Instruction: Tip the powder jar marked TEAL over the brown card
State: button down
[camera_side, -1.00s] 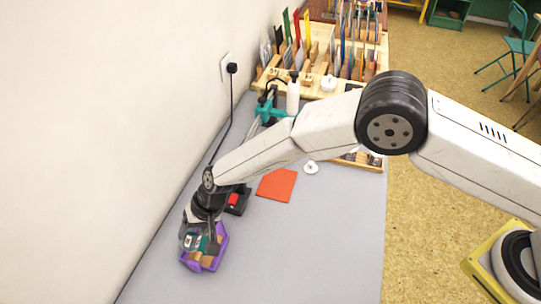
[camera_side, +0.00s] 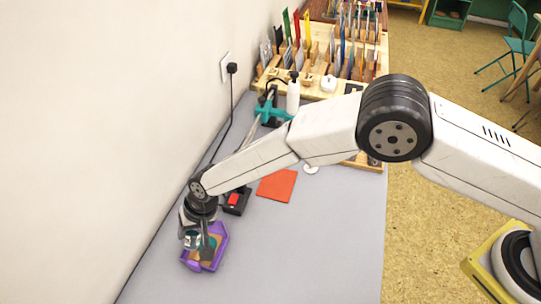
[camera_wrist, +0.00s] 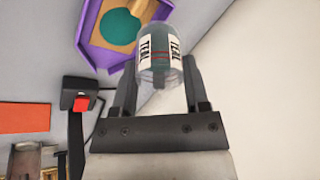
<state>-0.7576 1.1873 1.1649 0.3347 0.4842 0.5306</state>
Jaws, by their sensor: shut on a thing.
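The jar marked TEAL (camera_wrist: 158,48) is clear, with a white label and teal contents. My gripper (camera_wrist: 160,82) is shut around its sides in the wrist view. The brown card (camera_wrist: 91,33) lies in a purple tray and bears a round teal patch. In the side view, my gripper (camera_side: 200,240) is low over the tray, and the jar (camera_side: 189,240) shows beside the fingers. My gripper hides part of the card there. The jar's exact tilt and its mouth are hard to make out.
The purple tray (camera_side: 222,238) stands on the grey table near the wall. Behind it are a black box with a red top (camera_side: 233,199) and an orange sheet (camera_side: 277,186). A wooden rack (camera_side: 310,91) stands at the far end. The table right of the tray is clear.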

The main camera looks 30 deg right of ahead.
jog(key=shift+r+t+h, duration=0.15)
jog(key=shift+t+h, duration=0.25)
jog(key=shift+h, duration=0.7)
jog(key=shift+r+n+t+h, duration=0.15)
jog(key=shift+n+t+h, duration=0.2)
jog(key=shift+h, duration=0.55)
